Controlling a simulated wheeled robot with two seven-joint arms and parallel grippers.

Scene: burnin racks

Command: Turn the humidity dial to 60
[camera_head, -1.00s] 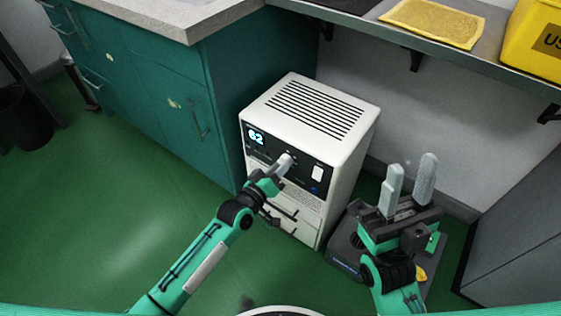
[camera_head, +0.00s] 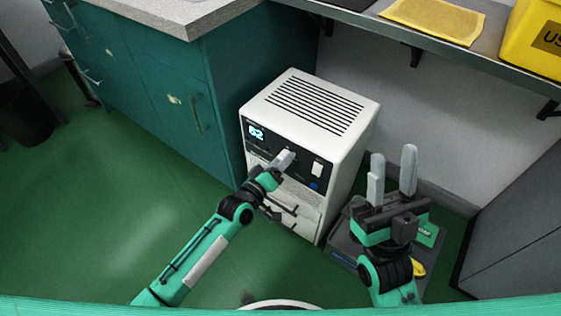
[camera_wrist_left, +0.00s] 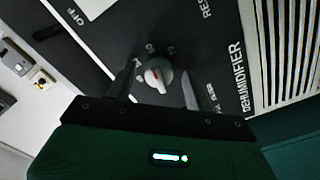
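The white dehumidifier (camera_head: 345,150) stands on the floor with a black front panel. Its lit display (camera_head: 256,132) appears to read 62. The round pale humidity dial (camera_wrist_left: 158,75) with a red mark shows in the left wrist view; in the head view it is hidden behind my gripper. My left gripper (camera_head: 285,158) is at the panel. In the left wrist view its fingers (camera_wrist_left: 157,88) stand on either side of the dial, with visible gaps, so it looks open around the dial. My right gripper (camera_head: 392,172) is open and empty, pointing up, right of the dehumidifier.
A white switch (camera_head: 317,170) and a blue button (camera_head: 314,186) sit right of the dial. Green cabinets (camera_head: 160,90) stand to the left. A shelf (camera_head: 480,58) with a yellow bin (camera_head: 535,35) is at upper right. A dark case (camera_head: 345,245) lies behind my right arm.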

